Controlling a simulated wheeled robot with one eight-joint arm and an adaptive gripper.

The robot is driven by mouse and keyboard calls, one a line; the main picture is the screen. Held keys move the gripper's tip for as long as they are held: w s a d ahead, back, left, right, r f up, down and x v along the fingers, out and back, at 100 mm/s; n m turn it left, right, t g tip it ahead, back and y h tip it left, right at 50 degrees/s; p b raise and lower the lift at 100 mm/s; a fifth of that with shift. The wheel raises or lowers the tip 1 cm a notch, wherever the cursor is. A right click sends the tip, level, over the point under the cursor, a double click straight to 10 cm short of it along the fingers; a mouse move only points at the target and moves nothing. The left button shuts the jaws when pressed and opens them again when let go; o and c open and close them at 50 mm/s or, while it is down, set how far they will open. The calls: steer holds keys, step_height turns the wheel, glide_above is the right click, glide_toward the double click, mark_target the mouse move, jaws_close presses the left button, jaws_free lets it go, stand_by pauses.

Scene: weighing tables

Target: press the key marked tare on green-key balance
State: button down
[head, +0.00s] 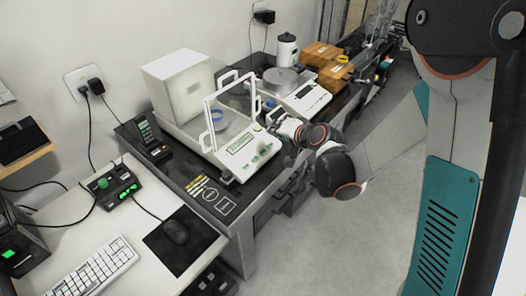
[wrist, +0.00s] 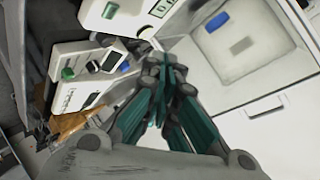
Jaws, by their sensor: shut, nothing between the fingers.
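The green-key balance (head: 231,158) stands on the dark table in the head view, with a lit green display, green keys on its sloped front panel and an open clear shield around its pan. My gripper (head: 272,119) is at the panel's right side, close to the balance; I cannot tell whether it touches. In the wrist view my gripper (wrist: 165,62) has its teal fingers shut together and empty. A white panel with a display and a green key (wrist: 145,33) shows just beyond the fingertips. The key lettering is too small to read, so I cannot tell which is tare.
A second balance (head: 309,98) stands just right of the gripper. A white box (head: 178,84) stands behind the green-key balance. A keyboard (head: 92,270) and mouse (head: 175,232) lie at front left.

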steer(key=shift+f, duration=0.15)
steer(key=b, duration=0.5)
glide_above(263, 152)
steer(key=d, duration=0.2)
step_height(263, 152, down, 7)
steer(key=shift+s+f+b, duration=0.15)
steer(key=shift+f+b, duration=0.4)
steer(key=shift+f, duration=0.05)
steer(key=shift+f, duration=0.1)
stand_by(0.4)
steer(key=shift+a+f+b, duration=0.1)
steer(key=shift+f+b, duration=0.2)
steer(key=shift+b, duration=0.2)
steer(key=shift+a+f+b, duration=0.1)
steer(key=shift+f+b, duration=0.25)
stand_by(0.5)
stand_by(0.3)
steer(key=shift+d+r+p, duration=0.2)
steer(key=shift+r+p, duration=0.2)
steer(key=shift+r, duration=0.4)
